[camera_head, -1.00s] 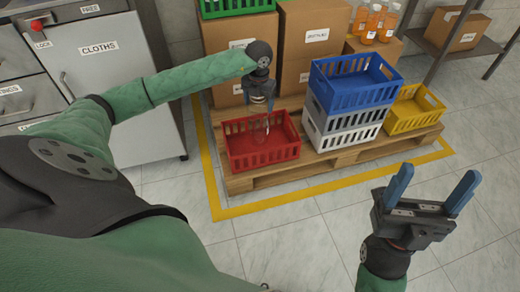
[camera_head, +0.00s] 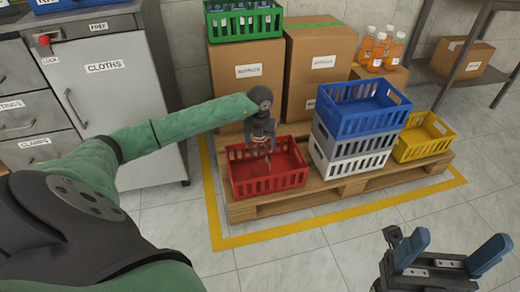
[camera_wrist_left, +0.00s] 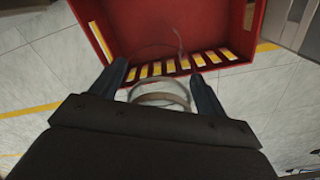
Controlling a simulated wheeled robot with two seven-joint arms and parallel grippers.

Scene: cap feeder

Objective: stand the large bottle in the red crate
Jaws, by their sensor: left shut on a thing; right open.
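The red crate (camera_head: 268,181) stands on the wooden pallet at its left end; it also fills the top of the left wrist view (camera_wrist_left: 180,22). My left gripper (camera_head: 264,140) is above the crate, pointing down. In the left wrist view my left gripper (camera_wrist_left: 158,85) is shut on a clear, see-through bottle (camera_wrist_left: 160,95) held between its blue fingers. The bottle's lower part is faint against the crate, and I cannot tell if it touches the crate floor. My right gripper (camera_head: 448,258) is open and empty at the lower right, over the floor.
Blue crate (camera_head: 362,122) sits stacked on grey and white crates (camera_head: 350,166) right of the red crate. A yellow crate (camera_head: 425,150) is further right. Cardboard boxes (camera_head: 322,62) stand behind, with a green crate (camera_head: 243,35) on one. A cabinet (camera_head: 100,100) stands left.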

